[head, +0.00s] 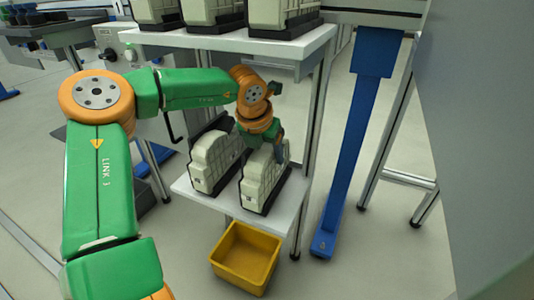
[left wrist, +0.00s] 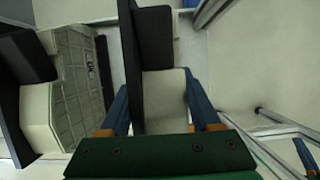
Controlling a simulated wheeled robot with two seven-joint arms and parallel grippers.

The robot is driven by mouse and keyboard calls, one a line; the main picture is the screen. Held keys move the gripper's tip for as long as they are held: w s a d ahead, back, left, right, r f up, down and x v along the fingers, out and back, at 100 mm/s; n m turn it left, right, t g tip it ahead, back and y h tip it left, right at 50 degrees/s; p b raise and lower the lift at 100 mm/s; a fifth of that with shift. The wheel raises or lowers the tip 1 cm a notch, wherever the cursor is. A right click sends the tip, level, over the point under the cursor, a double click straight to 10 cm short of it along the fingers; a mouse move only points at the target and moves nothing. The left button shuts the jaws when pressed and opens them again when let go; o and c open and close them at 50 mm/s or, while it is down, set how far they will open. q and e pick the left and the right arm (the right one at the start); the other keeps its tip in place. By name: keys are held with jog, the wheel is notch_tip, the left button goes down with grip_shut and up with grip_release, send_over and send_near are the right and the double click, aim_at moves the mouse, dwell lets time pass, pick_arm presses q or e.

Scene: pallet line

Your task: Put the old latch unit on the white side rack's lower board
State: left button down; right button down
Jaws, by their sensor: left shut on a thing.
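My left gripper (head: 265,145) is over the right-hand cream latch unit (head: 260,183) at the white side rack's lower board (head: 226,209). In the left wrist view my left gripper (left wrist: 161,105) has its blue fingers on both sides of this cream unit with its dark base (left wrist: 155,45), shut on it. The unit looks upright, and its dark base appears to touch the board or be just above it; I cannot tell which. A second cream unit (head: 212,163) stands beside it on the left, also seen in the left wrist view (left wrist: 78,85). My right gripper is not in view.
The rack's upper board (head: 225,40) holds several similar units (head: 210,12) above my forearm. A rack post (head: 318,115) stands close on the right, with a blue post (head: 355,140) beyond. A yellow bin (head: 245,279) sits on the floor below the lower board.

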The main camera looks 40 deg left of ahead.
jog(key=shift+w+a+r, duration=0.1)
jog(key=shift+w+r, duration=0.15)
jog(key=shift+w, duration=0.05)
pick_arm(q)
jog(key=shift+c, duration=0.6)
grip_release()
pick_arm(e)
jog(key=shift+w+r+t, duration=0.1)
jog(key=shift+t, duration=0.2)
